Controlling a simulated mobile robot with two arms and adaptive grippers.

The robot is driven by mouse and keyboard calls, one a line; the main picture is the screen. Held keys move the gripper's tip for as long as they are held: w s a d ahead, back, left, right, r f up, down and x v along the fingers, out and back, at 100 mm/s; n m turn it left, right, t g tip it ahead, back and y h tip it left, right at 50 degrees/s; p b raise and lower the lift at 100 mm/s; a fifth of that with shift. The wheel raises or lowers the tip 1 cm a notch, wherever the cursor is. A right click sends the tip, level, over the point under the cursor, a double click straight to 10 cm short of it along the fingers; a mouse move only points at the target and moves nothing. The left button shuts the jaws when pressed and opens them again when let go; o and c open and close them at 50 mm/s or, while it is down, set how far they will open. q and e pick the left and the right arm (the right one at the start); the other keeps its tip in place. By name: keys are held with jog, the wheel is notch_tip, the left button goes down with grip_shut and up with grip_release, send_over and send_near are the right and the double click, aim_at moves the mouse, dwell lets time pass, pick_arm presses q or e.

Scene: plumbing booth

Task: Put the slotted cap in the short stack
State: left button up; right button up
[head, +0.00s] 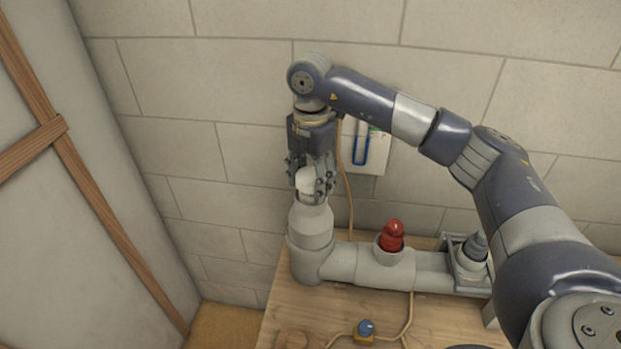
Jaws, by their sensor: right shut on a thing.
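My right gripper (312,180) points down over the left upright of the grey pipe run. It is shut on a whitish cap (306,183), which the fingers partly cover. I take it for the slotted cap, but I cannot make out a slot. The cap is at the top of the grey left stack (311,225). I cannot tell whether it rests in the mouth or is just above it. Which upright is the short stack is not clear from this view. My left gripper is not in view.
A red cap (392,235) sits in the middle opening of the pipe. A dark grey cone-shaped piece (475,245) stands at the right in a frame. A blue knob (366,327) with cords lies on the wooden bench (300,320). A white panel (372,150) hangs behind.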

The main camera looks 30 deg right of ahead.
jog(key=shift+f, duration=0.15)
jog(key=o, duration=1.2)
notch_tip(320, 180, up, 12)
jog(key=shift+f, duration=0.1)
dwell(0.4)
